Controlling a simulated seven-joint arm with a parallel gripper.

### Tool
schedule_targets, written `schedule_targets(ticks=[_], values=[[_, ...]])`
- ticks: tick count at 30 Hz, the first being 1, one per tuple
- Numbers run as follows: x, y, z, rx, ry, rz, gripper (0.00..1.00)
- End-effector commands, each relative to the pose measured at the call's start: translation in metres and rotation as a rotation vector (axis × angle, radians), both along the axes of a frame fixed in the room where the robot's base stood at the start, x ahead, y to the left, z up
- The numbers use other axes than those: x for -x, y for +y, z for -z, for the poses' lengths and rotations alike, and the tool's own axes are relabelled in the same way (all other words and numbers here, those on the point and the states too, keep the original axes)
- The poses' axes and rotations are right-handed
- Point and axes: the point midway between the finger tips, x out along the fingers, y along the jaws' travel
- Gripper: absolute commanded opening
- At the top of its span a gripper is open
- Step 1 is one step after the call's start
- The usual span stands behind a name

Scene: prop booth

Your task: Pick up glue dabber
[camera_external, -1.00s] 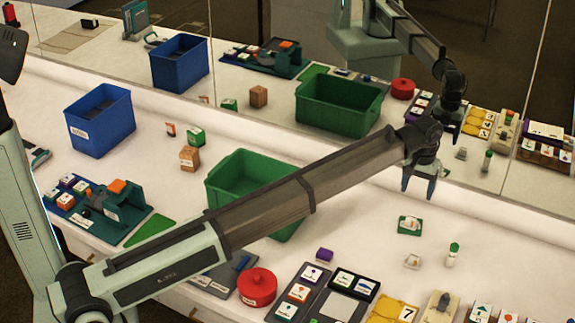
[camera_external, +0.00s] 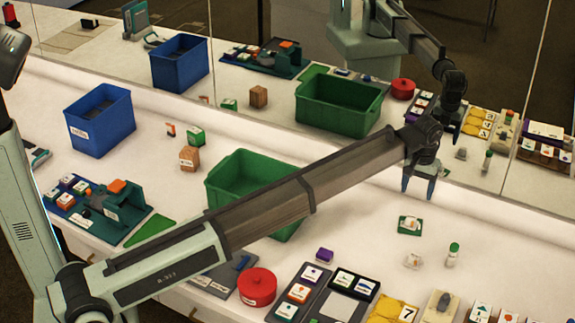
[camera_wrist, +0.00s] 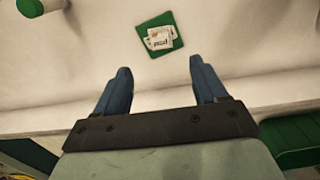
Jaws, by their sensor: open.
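The likely glue dabber (camera_external: 452,256) is a small white bottle with a green cap. It stands upright on the white counter at the right in the external view. In the wrist view, the green cap (camera_wrist: 31,7) is cut off at the top left edge, with part of the white body beside it. My gripper (camera_external: 419,190) is above the counter, behind and left of the bottle, apart from it. In the wrist view, the blue fingers (camera_wrist: 159,70) are spread with nothing between them.
A small green item with a white label (camera_external: 409,225) lies between my gripper and the bottle. A small pale object (camera_external: 412,261) sits left of the bottle. A green bin (camera_external: 240,166) stands to the left. A mirror wall runs behind the counter. Trays and cards line the front.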

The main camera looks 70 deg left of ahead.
Motion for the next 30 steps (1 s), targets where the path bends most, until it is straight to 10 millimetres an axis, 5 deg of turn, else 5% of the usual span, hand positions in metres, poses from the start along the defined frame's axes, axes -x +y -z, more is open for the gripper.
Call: schedule_targets(ticks=[9,14,22,26,30], values=[[0.0,0.0,0.0,0.0,0.0,0.0,0.71],[0.0,0.0,0.0,0.0,0.0,0.0,0.57],[-0.001,-0.006,0.0,0.0,0.0,0.006,0.57],[-0.009,-0.042,-0.001,0.0,-0.001,0.045,0.57],[-0.022,-0.104,-0.006,-0.001,-0.005,0.111,0.57]])
